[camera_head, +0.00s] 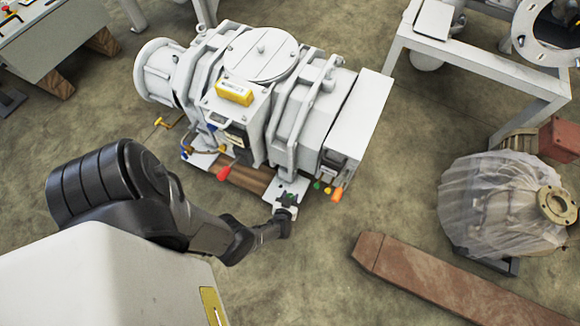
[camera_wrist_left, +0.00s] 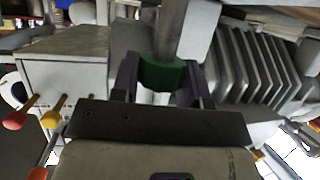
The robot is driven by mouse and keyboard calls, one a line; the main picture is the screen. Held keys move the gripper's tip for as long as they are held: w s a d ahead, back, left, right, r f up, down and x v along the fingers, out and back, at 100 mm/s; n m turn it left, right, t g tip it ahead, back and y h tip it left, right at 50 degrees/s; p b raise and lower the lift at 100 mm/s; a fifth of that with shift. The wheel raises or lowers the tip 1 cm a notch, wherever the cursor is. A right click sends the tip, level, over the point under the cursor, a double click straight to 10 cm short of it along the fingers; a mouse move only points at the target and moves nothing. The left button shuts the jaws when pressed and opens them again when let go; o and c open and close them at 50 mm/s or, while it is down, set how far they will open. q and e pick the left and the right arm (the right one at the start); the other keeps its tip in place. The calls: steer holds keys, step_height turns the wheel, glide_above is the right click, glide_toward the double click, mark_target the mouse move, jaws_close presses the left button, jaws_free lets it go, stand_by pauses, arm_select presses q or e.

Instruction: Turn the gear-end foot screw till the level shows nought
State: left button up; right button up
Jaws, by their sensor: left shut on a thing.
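The grey-white vacuum pump (camera_head: 262,100) stands on the floor in the head view. A yellow level (camera_head: 234,92) lies on its top; its reading is too small to make out. My left gripper (camera_head: 287,203) is low at the pump's front right foot. In the left wrist view its dark fingers (camera_wrist_left: 160,82) are shut on the green part of a foot screw (camera_wrist_left: 165,68), one finger on each side. A grey upright shaft (camera_wrist_left: 171,28) joins this green part. The screw's lower end is hidden by the gripper. My right gripper is not in view.
Red, green and orange knobs stick out low along the pump's front, the orange one (camera_head: 337,194) just right of my gripper. A rust-brown beam (camera_head: 450,278) and a plastic-wrapped machine part (camera_head: 490,205) lie to the right. The floor (camera_head: 330,255) in front is clear.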

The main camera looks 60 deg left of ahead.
arm_select(q)
steer(key=n+g+y, duration=0.2)
steer(key=n+g, duration=0.1)
steer(key=shift+d+f+b, duration=0.1)
steer(key=shift+b, duration=0.3)
steer(key=shift+n+g, duration=0.7)
steer(key=shift+g+y, duration=0.3)
steer(key=shift+g, duration=0.1)
steer(key=o, duration=0.9)
steer(key=shift+o, duration=0.2)
steer(key=shift+n, duration=0.3)
